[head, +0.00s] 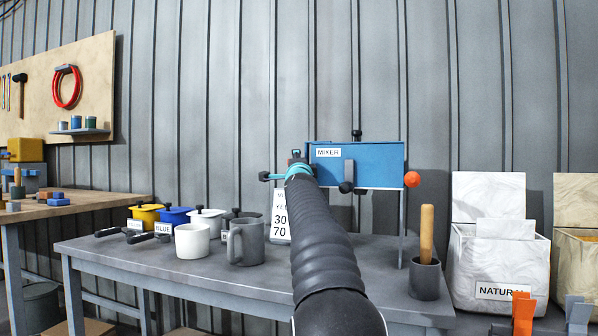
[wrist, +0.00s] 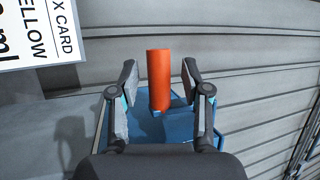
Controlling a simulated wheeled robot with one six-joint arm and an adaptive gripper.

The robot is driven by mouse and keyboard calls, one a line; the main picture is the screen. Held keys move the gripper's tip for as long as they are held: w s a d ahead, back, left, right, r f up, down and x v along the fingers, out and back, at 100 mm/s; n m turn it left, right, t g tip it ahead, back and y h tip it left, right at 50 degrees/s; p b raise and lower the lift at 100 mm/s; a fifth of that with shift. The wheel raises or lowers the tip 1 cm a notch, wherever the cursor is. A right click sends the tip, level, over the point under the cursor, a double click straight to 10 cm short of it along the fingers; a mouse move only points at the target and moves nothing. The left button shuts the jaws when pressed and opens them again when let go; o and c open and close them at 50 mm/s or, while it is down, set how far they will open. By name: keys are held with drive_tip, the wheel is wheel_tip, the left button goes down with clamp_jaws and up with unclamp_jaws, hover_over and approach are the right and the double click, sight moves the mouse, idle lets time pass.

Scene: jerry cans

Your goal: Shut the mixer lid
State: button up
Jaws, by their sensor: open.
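I cannot tell the lid apart from the body here. My gripper (head: 284,168) is at the mixer's left end. In the wrist view my gripper (wrist: 159,78) is open, with an orange cylinder (wrist: 159,80) between its fingers and apart from both. Blue mixer surface (wrist: 148,125) lies behind the fingers.
A white card (head: 280,222) stands below my gripper. A grey mug (head: 246,242), a white mug (head: 191,241) and small coloured containers are to the left. A grey cup (head: 425,279) with a wooden-handled tool stands right. The bench (head: 150,252) has free room at its front left.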

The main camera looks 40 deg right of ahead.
drive_tip(key=v, duration=1.1)
drive_tip(key=shift+s+a, duration=0.15)
drive_tip(key=shift+s, duration=0.15)
idle(0.4)
